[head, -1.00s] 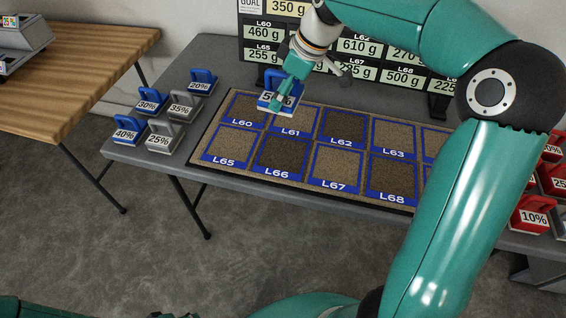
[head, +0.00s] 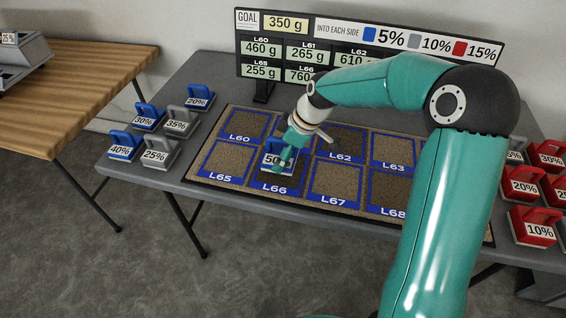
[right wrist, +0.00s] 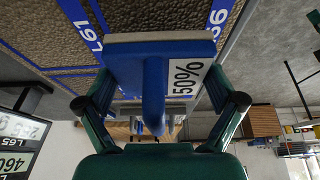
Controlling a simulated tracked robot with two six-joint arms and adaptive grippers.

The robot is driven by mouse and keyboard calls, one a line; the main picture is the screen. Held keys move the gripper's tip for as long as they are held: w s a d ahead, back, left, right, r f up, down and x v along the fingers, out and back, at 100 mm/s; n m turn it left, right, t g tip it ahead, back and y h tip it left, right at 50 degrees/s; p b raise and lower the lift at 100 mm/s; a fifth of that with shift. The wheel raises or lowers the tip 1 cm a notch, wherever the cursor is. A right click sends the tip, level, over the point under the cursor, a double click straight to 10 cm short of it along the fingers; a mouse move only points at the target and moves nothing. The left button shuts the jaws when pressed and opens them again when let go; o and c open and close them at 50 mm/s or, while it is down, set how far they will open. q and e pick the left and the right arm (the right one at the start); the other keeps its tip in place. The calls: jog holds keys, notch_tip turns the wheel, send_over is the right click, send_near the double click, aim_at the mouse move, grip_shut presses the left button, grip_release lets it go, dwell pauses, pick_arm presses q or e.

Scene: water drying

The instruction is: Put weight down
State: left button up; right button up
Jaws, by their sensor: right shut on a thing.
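A blue weight marked 50% (head: 269,160) is in my right gripper (head: 287,153). In the head view it is over the front part of L61 and the back part of L66 (head: 277,188), covering the L61 label. In the right wrist view, the weight (right wrist: 190,72) has its blue handle between my gripper's two fingers (right wrist: 160,112). Its base lies between the L61 and L66 labels. I cannot tell whether its base touches the board (head: 226,163). My left gripper is not in view.
Blue and grey weights, such as the 40% one (head: 123,148), stand left of the board on the grey table (head: 185,187). Red weights, such as the 10% one (head: 536,229), stand at the right. A display panel (head: 300,52) stands behind. A wooden table (head: 80,75) is at left.

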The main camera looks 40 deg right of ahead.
jog(key=shift+f, duration=2)
jog(key=o, duration=1)
jog(key=shift+r, duration=0.1)
jog(key=v, duration=1.2)
jog(key=shift+w+a, duration=0.1)
